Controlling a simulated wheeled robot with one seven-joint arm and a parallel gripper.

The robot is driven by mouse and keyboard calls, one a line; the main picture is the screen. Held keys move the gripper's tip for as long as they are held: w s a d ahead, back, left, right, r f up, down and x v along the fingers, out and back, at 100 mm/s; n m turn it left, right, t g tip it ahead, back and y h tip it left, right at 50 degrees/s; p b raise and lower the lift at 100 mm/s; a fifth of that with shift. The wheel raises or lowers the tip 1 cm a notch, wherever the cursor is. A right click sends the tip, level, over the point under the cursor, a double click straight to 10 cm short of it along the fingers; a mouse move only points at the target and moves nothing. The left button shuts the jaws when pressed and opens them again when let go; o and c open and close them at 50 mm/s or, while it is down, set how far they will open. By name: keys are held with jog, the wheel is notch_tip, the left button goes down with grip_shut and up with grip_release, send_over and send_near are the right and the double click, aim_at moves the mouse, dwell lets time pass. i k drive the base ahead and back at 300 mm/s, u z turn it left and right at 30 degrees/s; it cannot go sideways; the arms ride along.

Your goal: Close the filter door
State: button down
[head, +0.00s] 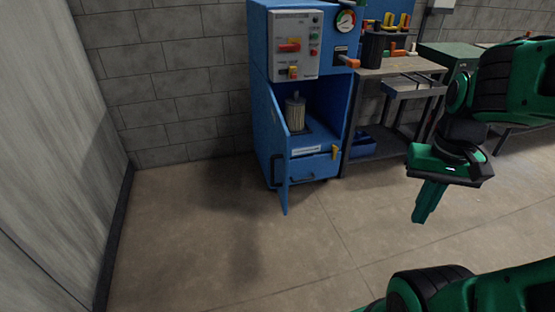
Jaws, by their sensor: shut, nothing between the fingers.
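The blue filter cabinet (262,48) stands against the back wall. Its filter door (274,150) is hinged on the left and swung open toward me, seen nearly edge-on, with a dark handle (274,170) low on it. Inside the open compartment a pale cylindrical filter (295,113) stands upright. My gripper (425,218) is at the right, green, pointing down and shut with nothing in it. It is well apart from the door, to its right and nearer to me.
A workbench (398,66) with tools stands right of the cabinet, with a blue bin (373,141) below. A grey panel wall (50,130) rises at the left. The floor (220,240) before the cabinet is clear. A drawer (314,167) sits below the compartment.

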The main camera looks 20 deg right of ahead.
aim_at(279, 136)
jog(key=u, duration=0.05)
jog(key=i, duration=1)
jog(key=z, duration=0.05)
